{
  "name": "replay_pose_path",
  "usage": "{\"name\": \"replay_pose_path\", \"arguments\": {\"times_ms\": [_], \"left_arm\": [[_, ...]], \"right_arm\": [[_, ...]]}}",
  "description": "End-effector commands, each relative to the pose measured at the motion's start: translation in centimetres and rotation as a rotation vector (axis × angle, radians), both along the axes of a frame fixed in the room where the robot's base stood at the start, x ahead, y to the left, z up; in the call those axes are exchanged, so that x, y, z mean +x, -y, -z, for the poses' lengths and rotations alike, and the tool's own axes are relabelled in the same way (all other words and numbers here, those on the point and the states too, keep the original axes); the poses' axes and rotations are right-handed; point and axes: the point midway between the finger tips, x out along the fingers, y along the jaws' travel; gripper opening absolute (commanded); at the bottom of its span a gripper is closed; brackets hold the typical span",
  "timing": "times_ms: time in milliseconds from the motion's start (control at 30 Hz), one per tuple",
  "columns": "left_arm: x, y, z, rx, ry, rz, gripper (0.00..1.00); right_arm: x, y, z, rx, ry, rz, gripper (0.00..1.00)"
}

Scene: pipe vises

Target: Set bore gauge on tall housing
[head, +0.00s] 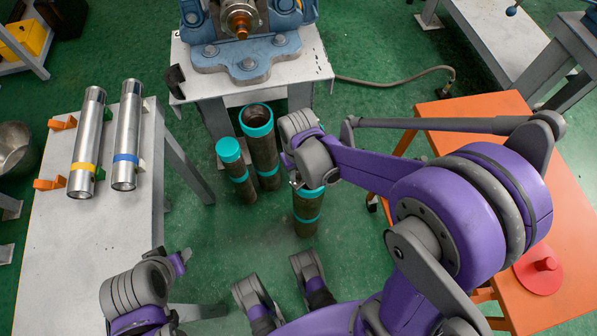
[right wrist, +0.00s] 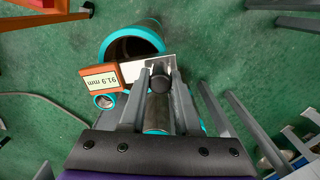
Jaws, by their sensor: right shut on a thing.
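My right gripper (right wrist: 160,88) is shut on the bore gauge. The gauge has an orange display (right wrist: 98,78) reading 91.9 mm and a pale plate (right wrist: 155,66). In the head view the right gripper (head: 297,165) is above the dark, teal-banded housings and mostly hides the gauge. One housing (head: 264,150) has an open top, a slimmer one (head: 237,172) stands left of it, and a third (head: 306,212) is partly under the gripper. The wide open bore also shows in the right wrist view (right wrist: 134,42), beside the plate. I cannot tell which housing is tallest. My left gripper (head: 179,262) is at lower left, its jaws unclear.
A white table (head: 75,240) at left bears two silver cylinders (head: 88,140) (head: 127,135) and orange brackets. A blue vise (head: 245,55) stands on a pale stand (head: 310,68) behind the housings. An orange table (head: 450,110) with a red disc (head: 540,272) is at right.

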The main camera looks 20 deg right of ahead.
Motion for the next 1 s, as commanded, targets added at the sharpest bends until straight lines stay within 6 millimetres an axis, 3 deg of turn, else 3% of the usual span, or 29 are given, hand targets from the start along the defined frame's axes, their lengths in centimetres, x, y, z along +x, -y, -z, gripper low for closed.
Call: {"name": "replay_pose_path", "arguments": {"times_ms": [567,600,767,1000], "left_arm": [[0.03,0.00,0.62,0.000,-0.002,0.000,0.50],[0.03,0.00,0.61,0.000,-0.002,0.000,0.50],[0.03,0.00,0.58,0.000,-0.002,0.000,0.50],[0.03,0.00,0.58,0.000,-0.002,0.000,0.50]], "right_arm": [[0.02,0.00,0.71,0.000,0.000,0.000,0.00],[0.01,0.01,0.70,0.000,0.000,0.000,0.34],[0.01,0.00,0.67,0.000,0.000,0.000,0.63],[0.01,0.00,0.70,0.000,0.000,0.000,0.66]]}}
